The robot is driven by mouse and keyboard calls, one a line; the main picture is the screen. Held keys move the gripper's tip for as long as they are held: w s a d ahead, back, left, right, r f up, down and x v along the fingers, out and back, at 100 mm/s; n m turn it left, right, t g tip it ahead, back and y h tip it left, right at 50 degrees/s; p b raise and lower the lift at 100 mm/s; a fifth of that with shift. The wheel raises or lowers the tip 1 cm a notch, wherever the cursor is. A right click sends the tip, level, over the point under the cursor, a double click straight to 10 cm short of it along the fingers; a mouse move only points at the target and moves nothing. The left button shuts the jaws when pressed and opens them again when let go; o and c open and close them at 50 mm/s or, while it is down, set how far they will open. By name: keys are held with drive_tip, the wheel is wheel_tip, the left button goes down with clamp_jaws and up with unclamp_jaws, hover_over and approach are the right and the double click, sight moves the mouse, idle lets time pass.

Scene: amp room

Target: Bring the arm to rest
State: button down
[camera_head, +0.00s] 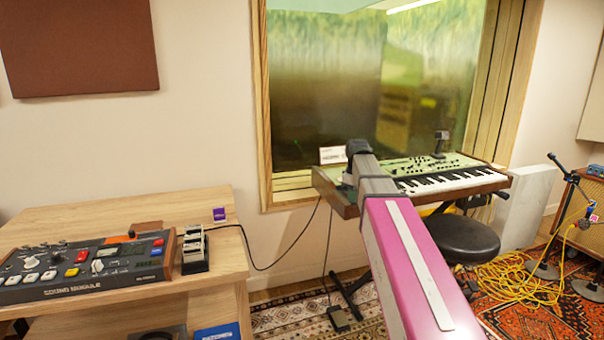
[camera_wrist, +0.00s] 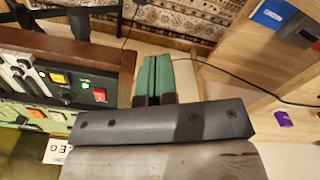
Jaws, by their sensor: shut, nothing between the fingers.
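My arm (camera_head: 412,260) reaches forward and up from the lower right of the head view, its far dark joint (camera_head: 357,148) in front of the keyboard (camera_head: 430,183). My gripper is not clearly visible in the head view. In the wrist view my gripper (camera_wrist: 158,62) shows two green fingers side by side, shut and empty. The keyboard's end with its knobs and lit switches (camera_wrist: 70,88) is to the left of the fingers. The fingers look apart from it, though the exact gap cannot be told.
A wooden desk (camera_head: 215,270) with a sound module (camera_head: 90,268) stands at left. The desk also shows in the wrist view (camera_wrist: 225,50). A black stool (camera_head: 467,240), yellow cables (camera_head: 520,280) and a microphone stand (camera_head: 560,225) are at right. A window (camera_head: 340,90) is behind the keyboard.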

drive_tip(key=s+f+m, duration=0.4)
drive_tip(key=s+f, duration=0.6)
drive_tip(key=f, duration=0.4)
drive_tip(key=s+f+m, duration=0.5)
drive_tip(key=s+f, duration=0.5)
drive_tip(key=f, duration=0.4)
drive_tip(key=shift+s+f, duration=0.2)
drive_tip(key=shift+f, duration=0.05)
